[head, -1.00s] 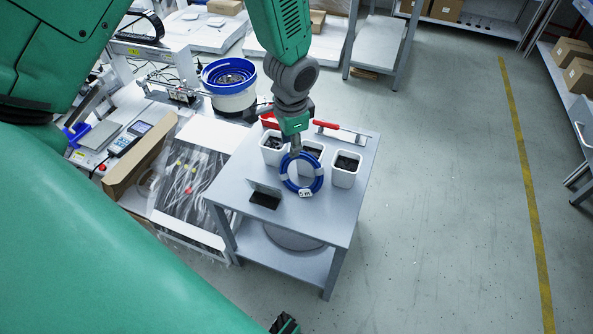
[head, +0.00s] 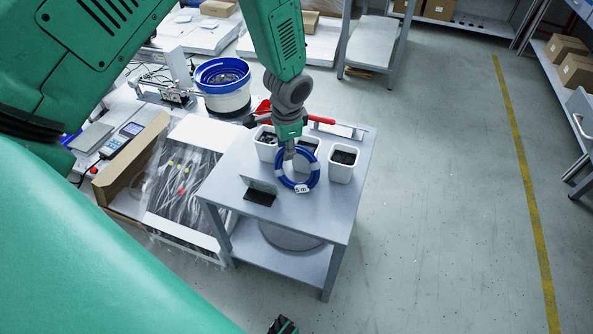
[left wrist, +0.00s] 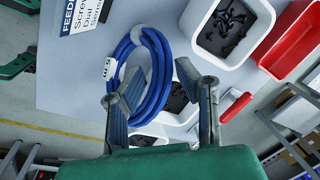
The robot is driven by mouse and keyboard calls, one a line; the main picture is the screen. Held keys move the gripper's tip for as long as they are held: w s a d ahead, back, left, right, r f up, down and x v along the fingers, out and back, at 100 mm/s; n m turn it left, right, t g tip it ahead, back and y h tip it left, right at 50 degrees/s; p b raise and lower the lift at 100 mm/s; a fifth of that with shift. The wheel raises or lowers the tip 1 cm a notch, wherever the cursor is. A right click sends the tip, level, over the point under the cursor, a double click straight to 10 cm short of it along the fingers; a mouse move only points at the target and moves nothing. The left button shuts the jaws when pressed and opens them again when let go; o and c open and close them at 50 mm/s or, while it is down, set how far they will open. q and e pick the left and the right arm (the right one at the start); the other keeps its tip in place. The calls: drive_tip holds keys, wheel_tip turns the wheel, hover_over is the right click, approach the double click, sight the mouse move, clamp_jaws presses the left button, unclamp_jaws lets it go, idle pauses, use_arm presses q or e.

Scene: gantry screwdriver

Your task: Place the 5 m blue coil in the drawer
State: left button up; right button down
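The blue coil (head: 309,183) with a white "5 m" tag is on the grey table, in front of the white bins. It also shows in the left wrist view (left wrist: 158,95) as a ring of several blue turns. My left gripper (head: 289,152) is right at the coil's far side. In the left wrist view its two fingers (left wrist: 160,85) are wide apart, with part of the coil between them; the left finger overlaps the ring. A dark and green part at the bottom edge (head: 283,325) may be my right gripper; its fingers do not show clearly. I cannot make out a drawer.
The grey table (head: 318,218) carries white bins (head: 342,165) with dark parts, a small sign stand (head: 260,192) and a red-handled tool (head: 322,120). A box of bagged cables (head: 185,185) stands left. Open floor (head: 440,210) lies right, before a grey handled frame (head: 580,125).

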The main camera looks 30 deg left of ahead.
use_arm(q)
wheel_tip(320, 180, down, 3)
drive_tip(key=shift+w+a+b, duration=0.15)
drive_tip(key=shift+b, duration=0.15)
drive_tip(key=shift+r, duration=0.1)
drive_tip(key=shift+c, duration=0.5)
clamp_jaws()
drive_tip(key=shift+r, duration=0.1)
